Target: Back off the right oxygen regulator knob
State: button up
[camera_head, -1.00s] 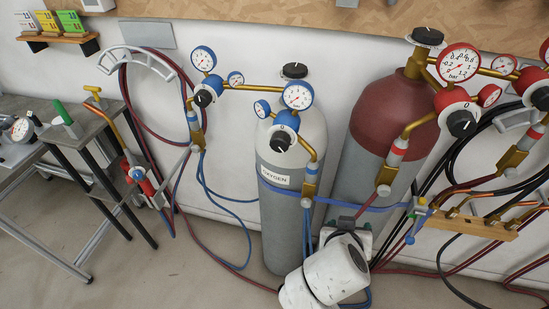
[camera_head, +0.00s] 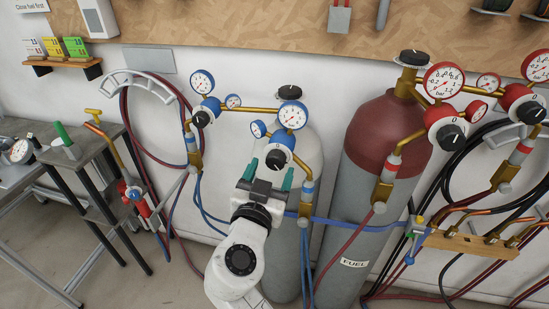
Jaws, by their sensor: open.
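The right oxygen regulator (camera_head: 290,117) has blue-rimmed gauges and hangs in front of the grey oxygen cylinder (camera_head: 309,150). Its black knob (camera_head: 276,159) sits low on the blue body with a white dial ring marked 0 behind it. My gripper (camera_head: 268,174) is just below the knob, with its green-tipped fingers spread apart and nothing seen between them. I cannot tell how far the fingertips are from the knob in depth. My arm hides the lower cylinder and its OXYGEN label.
The left oxygen regulator (camera_head: 206,108) with its own black knob hangs to the left, joined by a brass pipe. The dark red fuel cylinder (camera_head: 387,130) stands to the right. A blue strap (camera_head: 350,222) crosses both cylinders. Blue hoses (camera_head: 205,200) hang close by on the left.

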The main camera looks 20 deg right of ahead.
aim_at(274, 165)
jog(key=shift+p+x, duration=0.3)
jog(key=shift+x, duration=1.6)
jog(key=shift+c, duration=0.3)
jog(key=c, duration=1)
